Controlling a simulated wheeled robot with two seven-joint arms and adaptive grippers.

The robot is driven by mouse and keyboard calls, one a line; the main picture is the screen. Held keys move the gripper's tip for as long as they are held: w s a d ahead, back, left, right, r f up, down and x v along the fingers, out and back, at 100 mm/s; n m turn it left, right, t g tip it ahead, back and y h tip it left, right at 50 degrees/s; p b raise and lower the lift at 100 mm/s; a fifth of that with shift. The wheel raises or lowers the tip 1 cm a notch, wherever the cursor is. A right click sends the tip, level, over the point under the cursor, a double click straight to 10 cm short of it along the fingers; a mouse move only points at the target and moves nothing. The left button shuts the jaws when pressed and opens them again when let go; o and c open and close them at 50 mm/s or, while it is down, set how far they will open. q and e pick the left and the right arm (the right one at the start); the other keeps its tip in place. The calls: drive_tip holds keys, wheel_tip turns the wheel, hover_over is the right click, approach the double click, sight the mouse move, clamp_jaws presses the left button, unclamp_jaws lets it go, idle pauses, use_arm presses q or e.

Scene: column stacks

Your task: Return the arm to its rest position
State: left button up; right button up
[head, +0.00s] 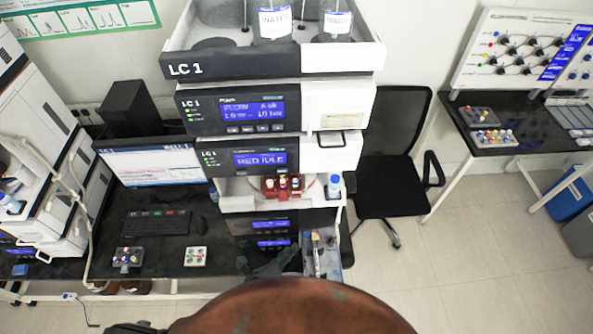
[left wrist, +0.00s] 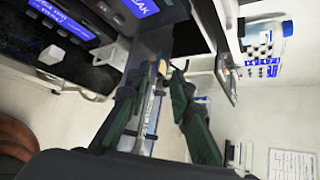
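My left gripper (head: 270,264) is a dark shape low in the middle of the head view, in front of the LC 1 stack (head: 188,68), and its lower part is hidden. In the left wrist view its two dark green fingers (left wrist: 156,97) stand apart. It is open, and I see nothing gripped between them. A narrow grey tray (head: 332,264) with small items lies just right of it in the head view. This tray shows beyond the fingers in the wrist view. My right gripper is not in view.
A red vial holder (head: 283,187) sits in the stack's open bay.

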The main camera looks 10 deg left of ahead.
use_arm(q)
drive_tip(key=w+a+f+n+g+y, duration=0.15)
drive_tip(key=a+n+y, duration=0.35)
drive_tip(key=a+n, duration=1.1)
drive_tip(key=s+a+f+n+g, duration=0.3)
drive_tip(key=s+a+n, duration=0.3)
drive_tip(key=s+n, duration=0.1)
drive_tip(key=s+a+f+n+g, duration=0.2)
drive_tip(key=s+a+n+g, duration=0.1)
drive_tip(key=s+a+n, duration=0.35)
wheel_tip(320, 180, down, 39)
drive_tip(key=s+d+b, duration=0.1)
drive_tip(key=d+b, duration=0.1)
drive_tip(key=b, duration=0.8)
drive_tip(key=s+f+g+b, duration=0.1)
drive_tip(key=s+f+b, duration=0.4)
drive_tip(key=s+f, duration=0.5)
drive_tip(key=s+f+m+g+b, duration=0.1)
drive_tip(key=s+f+b, duration=0.4)
drive_tip(key=s+f, duration=0.6)
wheel_tip(320, 180, down, 8)
drive_tip(key=shift+d+f, duration=0.15)
